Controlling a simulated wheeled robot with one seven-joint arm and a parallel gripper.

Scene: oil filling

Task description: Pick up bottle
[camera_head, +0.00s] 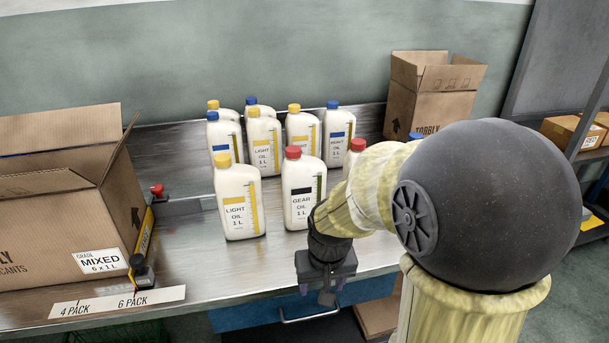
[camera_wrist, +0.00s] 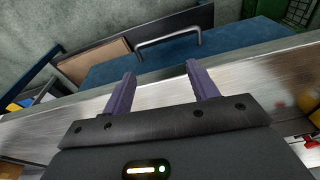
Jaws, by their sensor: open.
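Several white oil bottles with coloured caps stand upright on the metal bench. A yellow-capped light oil bottle (camera_head: 238,202) and a red-capped gear oil bottle (camera_head: 298,190) stand at the front. Behind them are more light oil bottles (camera_head: 263,140) and blue-capped bottles (camera_head: 338,135). Another red-capped bottle (camera_head: 356,150) is mostly hidden by my arm. My gripper (camera_head: 326,293) hangs at the bench's front edge, nearer than the gear oil bottle and apart from it. In the wrist view its two purple fingers (camera_wrist: 162,88) are apart with nothing between them; no bottle shows clearly there.
An open carton (camera_head: 55,225) labelled mixed stands on the left of the bench (camera_head: 180,265). A smaller carton (camera_head: 430,105) stands at the back right. A pack-size strip (camera_head: 118,302) lies at the front left. A blue drawer with a handle (camera_head: 310,316) is below the edge.

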